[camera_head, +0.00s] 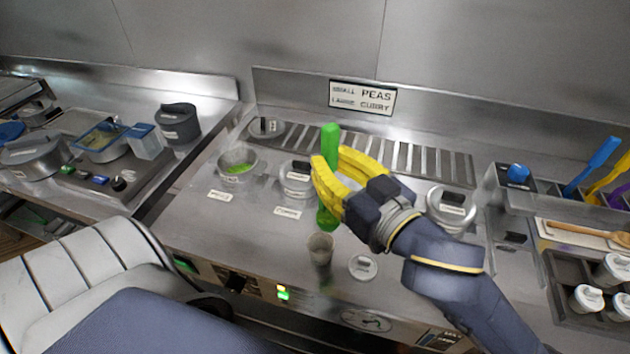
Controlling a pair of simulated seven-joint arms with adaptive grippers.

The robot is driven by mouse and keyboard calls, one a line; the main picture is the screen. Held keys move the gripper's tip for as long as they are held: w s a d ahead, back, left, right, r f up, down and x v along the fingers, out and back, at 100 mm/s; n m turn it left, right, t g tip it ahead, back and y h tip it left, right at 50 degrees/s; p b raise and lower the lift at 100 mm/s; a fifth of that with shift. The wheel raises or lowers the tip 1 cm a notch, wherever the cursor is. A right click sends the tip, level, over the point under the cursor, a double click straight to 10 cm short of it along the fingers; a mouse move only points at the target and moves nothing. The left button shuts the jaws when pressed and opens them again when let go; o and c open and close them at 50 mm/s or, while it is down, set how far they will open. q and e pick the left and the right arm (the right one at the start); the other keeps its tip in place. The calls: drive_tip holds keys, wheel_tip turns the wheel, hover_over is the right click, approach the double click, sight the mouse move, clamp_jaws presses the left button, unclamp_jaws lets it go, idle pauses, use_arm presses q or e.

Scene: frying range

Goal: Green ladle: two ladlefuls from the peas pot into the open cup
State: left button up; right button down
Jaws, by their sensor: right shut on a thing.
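My right gripper (328,170) has yellow fingers and is shut on the green ladle (330,140). The ladle is upright, its handle top above the fingers and its green bowl below them. The bowl hangs just above and behind the open cup (320,249), near the counter's front; I cannot tell what is in the bowl. The open peas pot (237,163), with green inside, stands to the left. The cup's contents are too small to tell. My left gripper is not in view.
A loose lid (363,267) lies right of the cup. A sign (362,97) reads small peas, large curry. Other ladles (594,165) and lidded cups (586,299) are at far right.

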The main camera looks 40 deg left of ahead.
drive_tip(key=shift+s+f+n+g, duration=0.7)
drive_tip(key=shift+s+f, duration=0.7)
drive_tip(key=shift+s, duration=0.75)
drive_tip(key=w+m, duration=0.4)
drive_tip(key=w, duration=0.1)
drive_tip(key=shift+w+f+m+g, duration=0.2)
drive_tip(key=shift+w+m+g, duration=0.1)
drive_tip(key=shift+g, duration=0.1)
drive_tip(key=w+f+m+g, duration=0.3)
drive_tip(key=w+f+m, duration=0.6)
drive_tip(key=f+m, duration=0.1)
drive_tip(key=shift+w+d+f+h, duration=0.15)
drive_tip(key=shift+d+f+h, duration=0.15)
drive_tip(key=shift+f+h, duration=0.15)
drive_tip(key=shift+m, duration=0.3)
